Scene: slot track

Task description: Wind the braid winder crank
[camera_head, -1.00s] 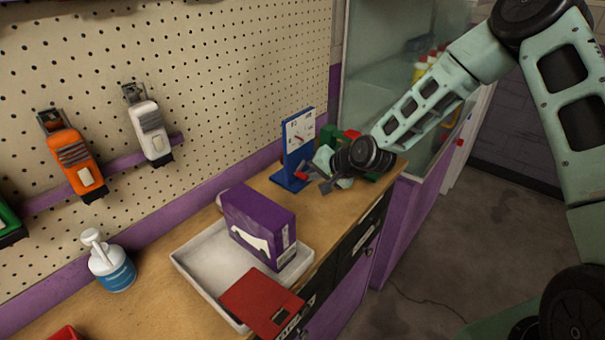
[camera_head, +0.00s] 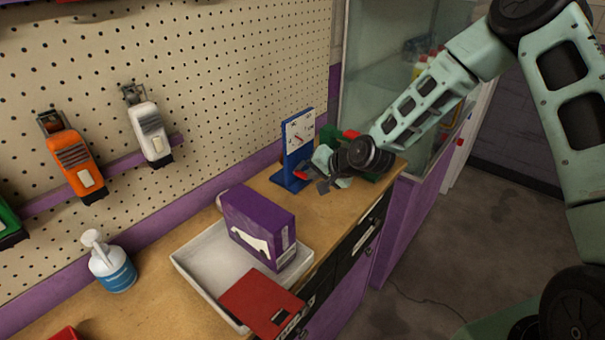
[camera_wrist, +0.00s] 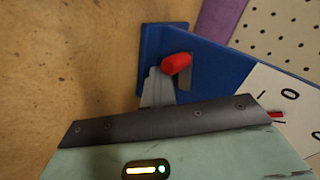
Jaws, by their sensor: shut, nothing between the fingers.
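The braid winder is a blue upright stand on a blue base with a white dial plate (camera_head: 299,132). It stands at the back of the wooden bench, and its blue body (camera_wrist: 215,62) also shows in the wrist view. The crank's red handle (camera_wrist: 177,63) sticks out from the blue body; in the head view it is a small red spot (camera_head: 300,175) low on the stand. My gripper (camera_head: 321,186) is shut and empty, just right of the handle. In the wrist view its grey fingertips (camera_wrist: 160,80) lie beside the handle; I cannot tell whether they touch. The crank arm is mostly hidden.
A purple box (camera_head: 262,219) stands in a white tray (camera_head: 193,268) with a red box (camera_head: 262,300) at its front. Green and red items (camera_head: 350,136) stand behind my gripper. A pegboard (camera_head: 230,70) runs along the left. A white-and-blue bottle (camera_head: 112,268) stands nearer.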

